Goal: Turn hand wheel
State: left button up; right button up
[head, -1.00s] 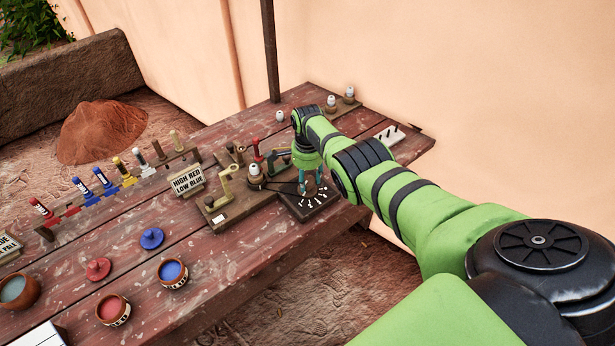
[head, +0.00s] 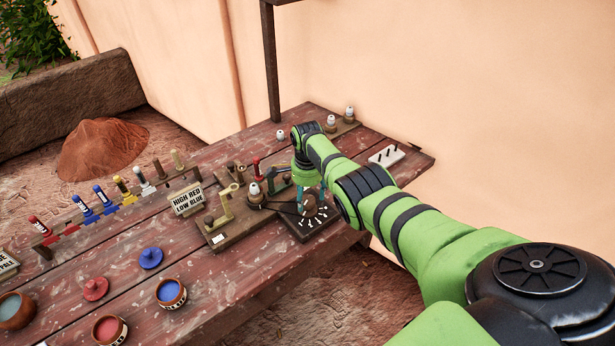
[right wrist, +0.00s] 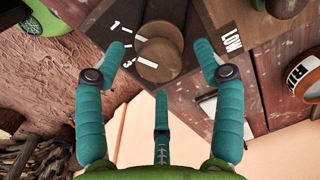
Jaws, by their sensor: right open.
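The hand wheel (right wrist: 160,52) looks like a round brown wooden knob with white pointer marks. In the right wrist view it sits on a dark plate with white ticks, "1" and "3" among them. In the head view the dark dial plate (head: 326,222) lies at the table's front edge, the wheel partly hidden by my fingers. My right gripper (head: 310,205) points down over the wheel. In the right wrist view its teal fingers (right wrist: 161,62) are open, one on either side of the wheel, with gaps showing; contact is not visible. My left gripper is not in view.
A wooden board (head: 222,232) with a crank and a capped bottle adjoins the dial plate. A "HIGH RED LOW BLUE" sign (head: 188,199) stands beyond it. Open paint pots (head: 171,293) and loose lids (head: 151,258) lie at left. A white pegged block (head: 386,155) is at the right.

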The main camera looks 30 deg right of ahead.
aim_at(308, 200)
notch_tip(308, 200, up, 11)
dwell(0.4)
jog(key=shift+s, duration=0.1)
dwell(0.3)
